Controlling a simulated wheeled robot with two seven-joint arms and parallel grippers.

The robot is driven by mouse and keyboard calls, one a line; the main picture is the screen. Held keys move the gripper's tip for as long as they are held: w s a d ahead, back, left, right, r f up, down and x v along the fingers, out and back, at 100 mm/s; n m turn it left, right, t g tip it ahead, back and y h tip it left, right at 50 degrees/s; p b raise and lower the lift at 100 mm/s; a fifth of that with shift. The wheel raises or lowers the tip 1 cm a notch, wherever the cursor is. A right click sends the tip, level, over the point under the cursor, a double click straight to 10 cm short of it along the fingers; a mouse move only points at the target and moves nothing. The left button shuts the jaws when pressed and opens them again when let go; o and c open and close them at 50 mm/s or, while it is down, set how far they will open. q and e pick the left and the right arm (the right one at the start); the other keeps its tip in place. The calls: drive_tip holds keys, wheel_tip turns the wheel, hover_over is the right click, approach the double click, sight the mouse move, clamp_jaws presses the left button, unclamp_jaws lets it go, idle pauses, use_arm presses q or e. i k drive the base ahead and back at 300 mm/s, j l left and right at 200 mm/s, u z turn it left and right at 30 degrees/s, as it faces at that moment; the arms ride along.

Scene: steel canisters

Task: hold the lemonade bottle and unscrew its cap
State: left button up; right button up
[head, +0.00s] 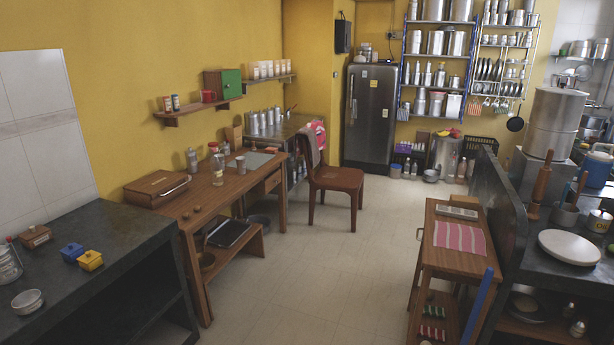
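I see no bottle that I can surely name as the lemonade bottle. A clear bottle or jar (217,168) with a reddish top stands upright on the wooden desk (222,195) by the yellow wall. Its contents are too small to read, and I cannot tell whether the top is a screw cap. A grey canister or shaker (192,161) stands to its left and a small cup (241,165) to its right. Neither of my grippers is in view, and nothing in view is being held.
A brown chair (336,180) stands beyond the desk's right end. A dark counter (85,255) fills the left front. A wooden trolley (455,255) and another dark counter (560,235) stand at right. The tiled floor (345,260) between them is clear.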

sight(215, 162)
drive_tip(key=i, duration=2.65)
drive_tip(key=i+l+u, duration=0.15)
drive_tip(key=i+u, duration=0.35)
drive_tip(key=i+l+u, duration=0.45)
drive_tip(key=i, duration=0.2)
drive_tip(key=i+l+u, duration=0.95)
drive_tip(key=l, duration=0.25)
drive_tip(key=i+l+u, duration=0.2)
drive_tip(key=l+u, duration=0.3)
drive_tip(key=l, duration=0.3)
